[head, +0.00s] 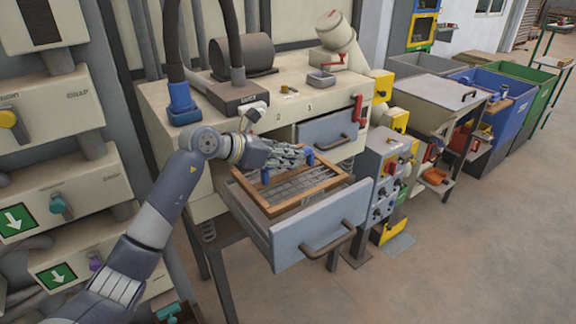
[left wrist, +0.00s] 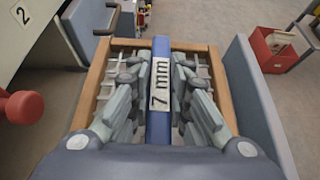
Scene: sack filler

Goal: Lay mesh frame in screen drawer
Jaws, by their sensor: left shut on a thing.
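The mesh frame (head: 312,197) is a wooden rectangle with grey wire mesh and blue handle parts. It lies about level over the pulled-out lower grey-blue drawer (head: 290,250), roughly within its outline; I cannot tell if it touches the drawer floor. My left gripper (head: 288,160) is above the frame, shut on its blue handle bar. In the left wrist view the fingers (left wrist: 158,78) close on both sides of the blue bar, which carries a "7 mm" label. My right gripper is not in view.
An upper drawer (head: 328,130) is partly open behind. A red-handled lever (head: 357,112) sits on the cabinet front. A control box (head: 385,175) stands right of the drawer. A red bin (left wrist: 275,48) stands on the floor.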

